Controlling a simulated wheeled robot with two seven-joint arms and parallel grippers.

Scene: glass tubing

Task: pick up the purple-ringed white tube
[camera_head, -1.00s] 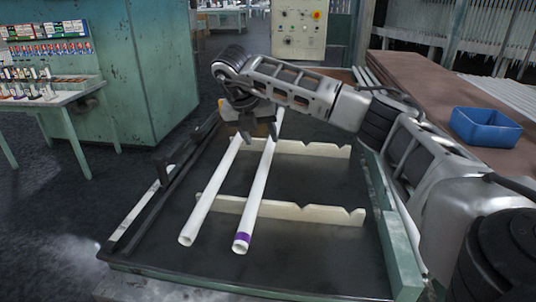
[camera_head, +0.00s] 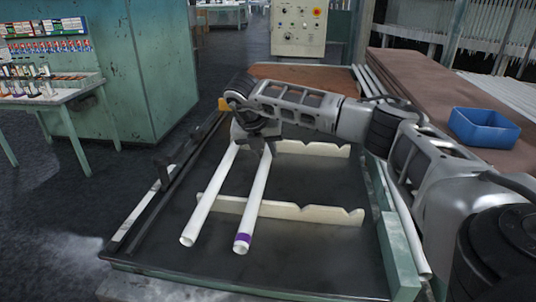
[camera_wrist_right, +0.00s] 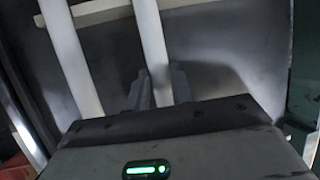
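The purple-ringed white tube (camera_head: 253,205) lies on the notched supports, its purple band at the near end. A plain white tube (camera_head: 207,200) lies parallel to its left. My right gripper (camera_head: 257,148) is lowered over the far part of the purple-ringed tube, its fingertips partly hidden. In the right wrist view, the fingers (camera_wrist_right: 158,90) stand close on either side of a white tube (camera_wrist_right: 152,45), which matches the ringed one by position. Whether they press on it is unclear. The plain tube (camera_wrist_right: 70,60) is outside the fingers, to the left. My left gripper is out of view.
Two cream notched supports, the near one (camera_head: 310,213) and the far one (camera_head: 315,149), cross the dark tray with green rails (camera_head: 398,250). The tray is bare right of the tubes. A blue bin (camera_head: 483,129) stands on the brown bench (camera_head: 420,78) at right.

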